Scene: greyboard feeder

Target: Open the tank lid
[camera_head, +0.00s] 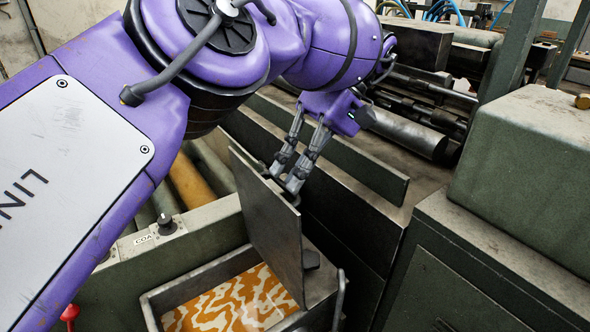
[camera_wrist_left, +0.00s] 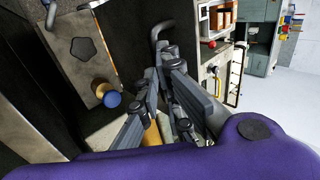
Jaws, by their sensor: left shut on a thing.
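The tank lid (camera_head: 262,215) is a dark flat plate that stands steeply raised on the tank. The tank (camera_head: 203,276) is an open grey box, and an orange and white patterned surface shows inside it. My left gripper (camera_head: 285,182) comes down from above to the lid's upper edge and is shut on the lid there. The exact grip is partly hidden by the fingers. In the left wrist view, the gripper fingers (camera_wrist_left: 168,108) are close together, with a grey curved bar (camera_wrist_left: 160,32) just beyond them. My right gripper is not in view.
A panel with a black knob (camera_head: 166,223) stands left of the tank. A green machine housing (camera_head: 530,160) stands at the right. Rollers and shafts (camera_head: 408,131) lie behind my gripper. A dark rail (camera_head: 355,160) runs close beside it.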

